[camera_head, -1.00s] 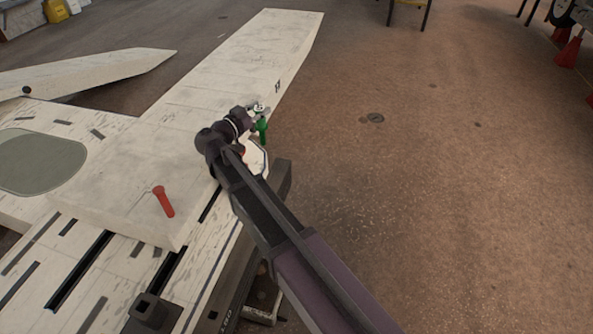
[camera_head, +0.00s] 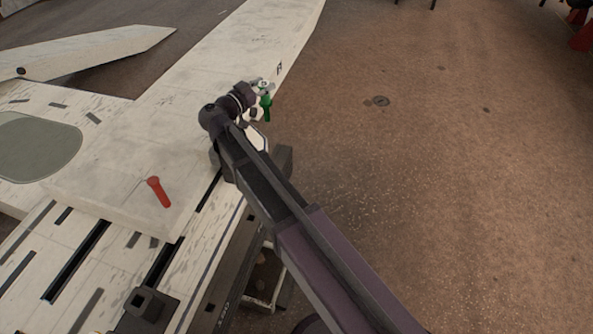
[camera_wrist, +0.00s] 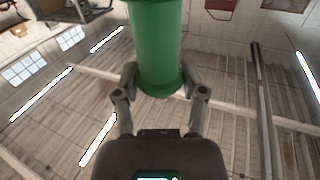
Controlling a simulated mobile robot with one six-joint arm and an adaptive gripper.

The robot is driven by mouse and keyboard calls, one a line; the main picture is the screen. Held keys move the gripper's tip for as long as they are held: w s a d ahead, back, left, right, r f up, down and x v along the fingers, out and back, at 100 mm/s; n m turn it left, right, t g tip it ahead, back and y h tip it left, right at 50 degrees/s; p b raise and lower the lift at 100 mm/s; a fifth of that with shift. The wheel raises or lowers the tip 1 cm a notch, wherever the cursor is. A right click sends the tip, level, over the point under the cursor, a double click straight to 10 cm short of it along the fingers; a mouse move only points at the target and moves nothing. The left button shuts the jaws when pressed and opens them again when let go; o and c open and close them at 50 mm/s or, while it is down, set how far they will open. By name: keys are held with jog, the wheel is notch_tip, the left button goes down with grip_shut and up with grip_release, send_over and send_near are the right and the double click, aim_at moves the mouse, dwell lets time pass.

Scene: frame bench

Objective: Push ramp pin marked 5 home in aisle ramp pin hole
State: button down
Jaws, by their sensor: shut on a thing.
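A green pin (camera_head: 266,106) with a pale round top (camera_head: 263,84) is at the end of my arm in the head view, over the right edge of the white panel. In the wrist view the green pin (camera_wrist: 156,45) fills the top middle. My gripper (camera_wrist: 157,82) is shut on its lower end, one finger on each side. A marking on the pin cannot be read. No pin hole can be made out near it. A red pin (camera_head: 159,192) lies or stands on the near part of the white panel (camera_head: 190,90), apart from my gripper.
A black square socket (camera_head: 146,306) sits at the bottom left on the slotted white deck (camera_head: 40,262). A pale wing-like panel (camera_head: 95,52) lies at upper left. The brown floor (camera_head: 430,190) at right is mostly clear. The wrist view shows a roof with lights.

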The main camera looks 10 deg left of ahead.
jog(key=s+d+f+m+g+b, duration=0.2)
jog(key=d+f+m+g, duration=0.3)
jog(key=d+f+g, duration=0.7)
jog(key=s+f+m+g+y+b, duration=0.1)
jog(key=s+f+m+g+y, duration=0.4)
jog(key=s+f+m+y, duration=0.3)
jog(key=shift+s+d+f+m+g, duration=0.3)
jog(key=shift+s+f+g, duration=0.1)
jog(key=shift+s+f, duration=0.45)
jog(key=shift+w, duration=0.1)
